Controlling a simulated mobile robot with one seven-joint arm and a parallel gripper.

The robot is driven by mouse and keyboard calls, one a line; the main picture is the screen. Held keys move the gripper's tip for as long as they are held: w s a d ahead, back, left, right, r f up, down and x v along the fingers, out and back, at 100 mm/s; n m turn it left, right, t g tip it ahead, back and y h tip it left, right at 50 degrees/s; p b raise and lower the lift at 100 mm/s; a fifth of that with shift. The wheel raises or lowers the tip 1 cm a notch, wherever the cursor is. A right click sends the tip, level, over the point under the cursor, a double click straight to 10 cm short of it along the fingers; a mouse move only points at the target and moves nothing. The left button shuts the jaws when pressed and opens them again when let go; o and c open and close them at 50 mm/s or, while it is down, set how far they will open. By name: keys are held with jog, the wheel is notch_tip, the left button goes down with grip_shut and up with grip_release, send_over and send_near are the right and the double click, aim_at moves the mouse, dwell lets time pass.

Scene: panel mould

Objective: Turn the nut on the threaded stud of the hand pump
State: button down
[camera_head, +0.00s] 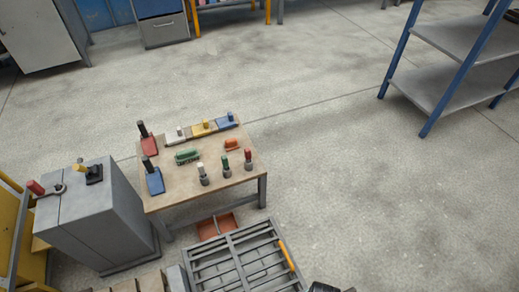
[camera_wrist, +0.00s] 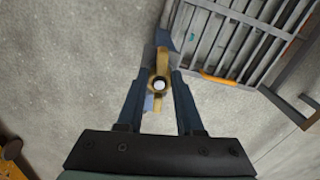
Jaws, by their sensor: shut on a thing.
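In the wrist view a brass-yellow nut (camera_wrist: 163,63) with two long wings sits around the pale round end of a stud (camera_wrist: 159,85). My gripper (camera_wrist: 160,84) reaches in with one dark blue finger on each side of the nut and is shut on it. A blue-grey piece, perhaps part of the hand pump, shows behind the nut; most of the pump is hidden. I cannot make out my gripper, or tell which thing is the hand pump, in the head view.
A slatted metal rack (camera_head: 245,262) with an orange bar stands in front of a work table (camera_head: 212,165) holding small tools. A grey cabinet (camera_head: 95,222) with a red-ended lever stands left. A blue-framed shelf (camera_head: 450,90) is at right. Open floor lies between.

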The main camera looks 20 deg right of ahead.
jog(key=shift+a+f, duration=0.1)
jog(key=shift+s+n+p, duration=0.1)
jog(key=shift+n+p, duration=0.2)
jog(key=shift+n, duration=1.5)
jog(key=shift+c, duration=2.4)
grip_release()
notch_tip(320, 180, up, 13)
jog(key=p, duration=0.5)
